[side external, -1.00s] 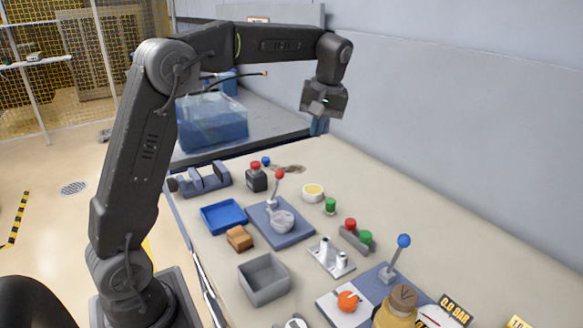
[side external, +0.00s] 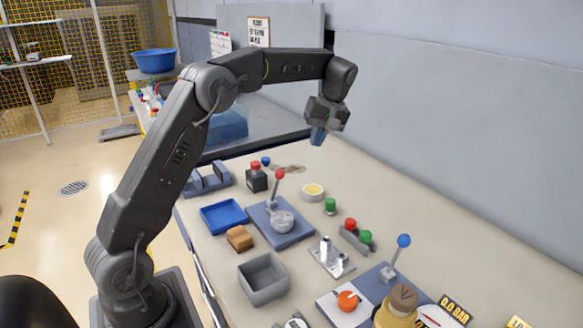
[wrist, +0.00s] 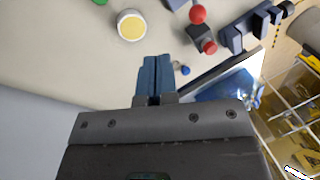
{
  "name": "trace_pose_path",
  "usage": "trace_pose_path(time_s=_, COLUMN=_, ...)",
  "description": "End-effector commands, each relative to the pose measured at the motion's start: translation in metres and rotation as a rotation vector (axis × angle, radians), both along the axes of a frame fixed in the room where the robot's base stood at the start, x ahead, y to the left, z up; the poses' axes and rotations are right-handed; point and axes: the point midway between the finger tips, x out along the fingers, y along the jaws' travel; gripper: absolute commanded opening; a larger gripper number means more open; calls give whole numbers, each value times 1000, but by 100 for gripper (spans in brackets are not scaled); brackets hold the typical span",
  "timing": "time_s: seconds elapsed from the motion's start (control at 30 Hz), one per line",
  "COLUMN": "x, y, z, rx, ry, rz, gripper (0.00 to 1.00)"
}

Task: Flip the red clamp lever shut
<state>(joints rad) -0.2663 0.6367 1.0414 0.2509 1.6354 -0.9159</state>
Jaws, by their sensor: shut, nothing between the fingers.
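The red-knobbed clamp lever (side external: 279,175) stands nearly upright on a blue-grey base plate (side external: 295,236), beside a round grey part (side external: 283,221). Its red ball (wrist: 198,14) shows at the top edge of the wrist view, where most of the base is cut off. My gripper (side external: 317,142) hangs above the far part of the bench, up and to the right of the lever, and touches nothing. Its blue fingers (wrist: 156,60) are together and empty.
A black block with a red button (side external: 256,180) stands just behind the lever. A yellow-topped round tin (side external: 313,191) and a green button (side external: 330,205) stand to its right. A blue tray (side external: 224,216) lies to its left. The bench along the wall is clear.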

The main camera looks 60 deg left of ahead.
Motion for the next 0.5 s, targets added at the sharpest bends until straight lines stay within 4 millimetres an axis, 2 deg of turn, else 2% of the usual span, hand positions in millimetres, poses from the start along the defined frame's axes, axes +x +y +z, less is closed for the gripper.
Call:
trace_pose_path(time_s=0.4, x=-20, y=16, z=-80, rx=-1, ry=4, rz=0, gripper=0)
trace_pose_path(time_s=0.5, x=-32, y=25, z=-83, rx=1, ry=-1, rz=3, gripper=0)
